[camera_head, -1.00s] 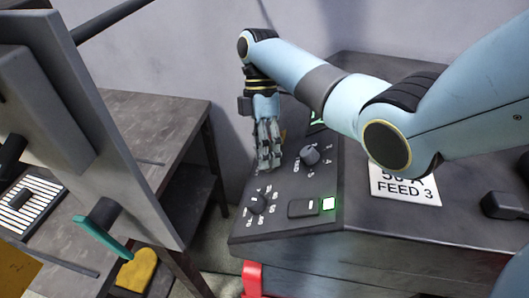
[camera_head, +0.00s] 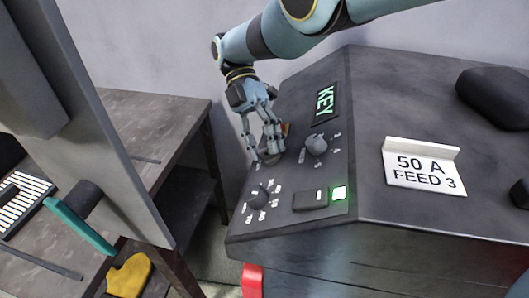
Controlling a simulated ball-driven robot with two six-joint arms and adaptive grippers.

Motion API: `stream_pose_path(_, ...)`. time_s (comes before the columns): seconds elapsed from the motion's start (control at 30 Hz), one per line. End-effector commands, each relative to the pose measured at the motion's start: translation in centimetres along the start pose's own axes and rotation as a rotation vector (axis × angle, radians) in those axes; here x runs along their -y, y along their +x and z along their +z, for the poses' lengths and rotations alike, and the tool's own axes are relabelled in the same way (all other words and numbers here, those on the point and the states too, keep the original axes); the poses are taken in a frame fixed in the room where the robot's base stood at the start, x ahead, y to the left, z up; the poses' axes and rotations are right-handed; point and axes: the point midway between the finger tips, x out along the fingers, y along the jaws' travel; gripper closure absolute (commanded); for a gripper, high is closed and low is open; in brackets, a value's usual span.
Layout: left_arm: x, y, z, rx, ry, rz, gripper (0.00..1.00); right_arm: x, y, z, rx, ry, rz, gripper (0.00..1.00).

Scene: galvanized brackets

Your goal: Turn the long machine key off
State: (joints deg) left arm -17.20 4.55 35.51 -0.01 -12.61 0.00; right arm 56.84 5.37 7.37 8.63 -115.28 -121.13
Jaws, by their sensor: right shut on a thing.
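A dark machine console carries a green-lit KEY label (camera_head: 325,103) on its sloped control panel (camera_head: 300,222). My right gripper (camera_head: 267,154) reaches down to the panel's far left edge, left of the KEY label. Its fingers are shut around the machine key, which is mostly hidden. A small brown-orange piece (camera_head: 286,129) shows behind the fingers; I cannot tell whether it belongs to the key. Which way the key is turned cannot be seen. My left gripper is not in view.
A grey dial (camera_head: 316,145), a darker knob (camera_head: 258,199), a rocker switch (camera_head: 310,200) and a lit green lamp (camera_head: 339,193) crowd the panel. A "50 A FEED 3" sign (camera_head: 424,175) stands right.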

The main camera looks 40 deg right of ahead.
Motion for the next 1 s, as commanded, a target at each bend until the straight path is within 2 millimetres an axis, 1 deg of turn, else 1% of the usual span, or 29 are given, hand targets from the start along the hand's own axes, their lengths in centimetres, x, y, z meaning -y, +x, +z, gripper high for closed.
stream_pose_path(0.03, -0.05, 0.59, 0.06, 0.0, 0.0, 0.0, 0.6, -0.26, 0.17, 0.17, 0.002, -0.009, -0.004, 0.97)
stream_pose_path(0.13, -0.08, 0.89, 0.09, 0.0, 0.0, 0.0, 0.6, -0.19, 0.14, 0.11, 0.002, -0.024, -0.015, 0.97)
stream_pose_path(0.6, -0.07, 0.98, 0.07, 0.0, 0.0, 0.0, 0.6, -0.04, 0.07, 0.01, 0.002, -0.035, -0.025, 0.97)
stream_pose_path(0.63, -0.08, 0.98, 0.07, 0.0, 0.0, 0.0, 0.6, -0.04, 0.07, 0.01, 0.002, -0.035, -0.025, 0.64)
stream_pose_path(0.8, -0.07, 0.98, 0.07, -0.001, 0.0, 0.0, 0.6, -0.03, 0.06, 0.0, 0.001, -0.034, -0.025, 0.42)
stream_pose_path(1.0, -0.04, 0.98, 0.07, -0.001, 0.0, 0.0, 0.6, -0.01, 0.05, -0.02, 0.001, -0.034, -0.025, 0.42)
